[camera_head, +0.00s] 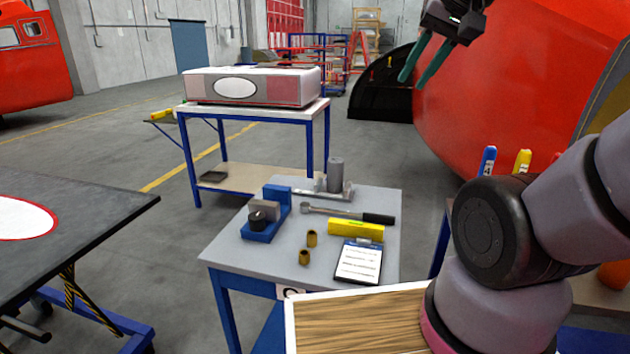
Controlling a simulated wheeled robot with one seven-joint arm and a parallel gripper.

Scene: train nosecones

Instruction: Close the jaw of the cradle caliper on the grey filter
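An upright grey cylinder, which looks like the grey filter (335,174), stands on the far part of the small grey-topped table. It is at a flat silver metal piece with a low raised end, which looks like the cradle caliper (316,195). The jaw and its gap to the filter are too small to tell. My gripper (414,82) is high at the upper right, well above and apart from the table. Its two teal fingers are spread with nothing between them.
A large red nosecone (510,110) stands at right.

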